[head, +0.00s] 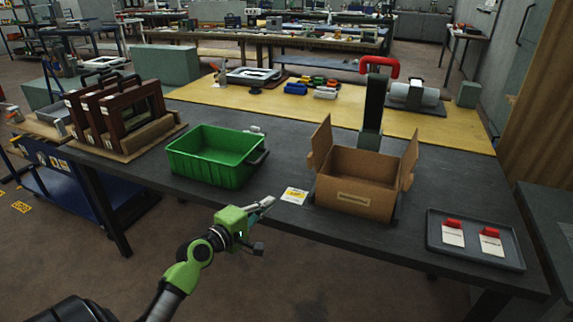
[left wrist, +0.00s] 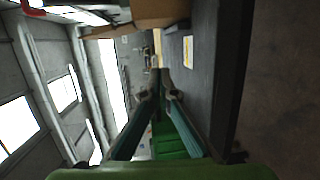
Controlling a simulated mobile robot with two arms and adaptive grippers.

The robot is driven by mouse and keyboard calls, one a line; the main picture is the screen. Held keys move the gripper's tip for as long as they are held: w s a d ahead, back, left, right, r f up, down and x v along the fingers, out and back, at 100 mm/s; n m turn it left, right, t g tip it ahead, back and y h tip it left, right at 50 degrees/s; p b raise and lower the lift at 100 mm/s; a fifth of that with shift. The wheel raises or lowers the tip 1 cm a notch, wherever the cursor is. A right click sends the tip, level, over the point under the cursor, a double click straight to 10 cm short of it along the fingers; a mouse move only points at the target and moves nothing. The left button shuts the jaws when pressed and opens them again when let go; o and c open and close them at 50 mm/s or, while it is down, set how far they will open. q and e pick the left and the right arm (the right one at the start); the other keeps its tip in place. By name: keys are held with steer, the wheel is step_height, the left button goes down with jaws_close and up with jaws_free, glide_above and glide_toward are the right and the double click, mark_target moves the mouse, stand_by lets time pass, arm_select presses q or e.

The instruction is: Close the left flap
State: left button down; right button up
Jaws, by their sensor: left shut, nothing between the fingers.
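An open cardboard box (head: 353,196) stands at the front of the dark table. Its left flap (head: 322,140) stands upright along the left side. Its right flap (head: 409,158) also stands up and leans a little outward. In the left wrist view, brown cardboard (left wrist: 160,12) shows at the top edge; I cannot tell which part of the box it is. My left gripper (head: 270,201) is shut and empty, in front of the table edge, left of the box and apart from it. Its fingers (left wrist: 161,94) point ahead in the left wrist view. My right gripper is not in view.
A green bin (head: 212,158) stands left of the box. A yellow-and-white card (head: 294,196) lies between box and gripper. A dark post with a red top (head: 380,68) rises behind the box. A grey tray (head: 475,252) with red-topped cards lies to the right.

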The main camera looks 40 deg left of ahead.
arm_select(q)
step_height(320, 180, up, 9)
steer(key=a+n+t, duration=0.1)
steer(key=n+t, duration=0.1)
steer(key=w+d+p, duration=0.3)
steer(key=w+d, duration=0.1)
steer(key=w, duration=0.6)
steer(key=shift+w+r+p, duration=0.3)
steer(key=shift+p, duration=0.05)
steer(key=shift+w+r+m, duration=0.1)
steer(key=shift+m, duration=0.2)
